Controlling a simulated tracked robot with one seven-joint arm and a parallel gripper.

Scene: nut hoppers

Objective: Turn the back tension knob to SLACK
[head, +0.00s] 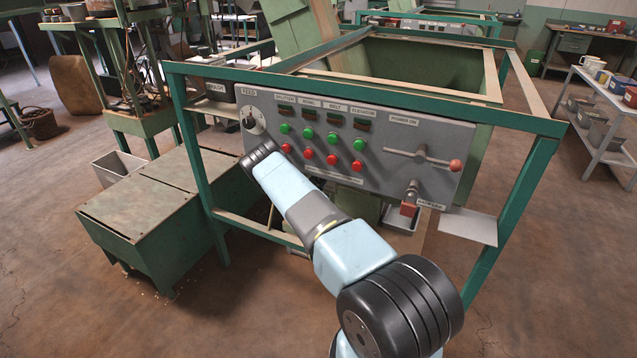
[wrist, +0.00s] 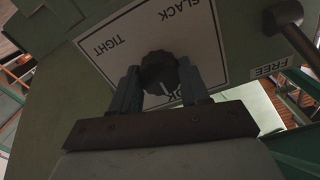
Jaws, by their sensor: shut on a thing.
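A dark ribbed knob (wrist: 157,66) sits on a white dial plate (wrist: 120,63) in the wrist view. The plate reads TIGHT on the left and SLACK at the upper right; a third word near my jaws is partly hidden, ending in "OK" or similar. A white pointer line on the knob faces down in the picture, toward that third word and away from TIGHT and SLACK. My gripper (wrist: 158,84) is shut on the knob, one finger on each side. In the head view my arm reaches to the panel's left part; gripper and knob are hidden there.
Right of the dial in the wrist view is a dark handle (wrist: 284,16) by a FREE label (wrist: 269,67). The head view shows a grey control panel (head: 385,170) with buttons, a FEED dial (head: 252,121) and a red-ended lever (head: 430,160), inside a green frame (head: 350,92).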

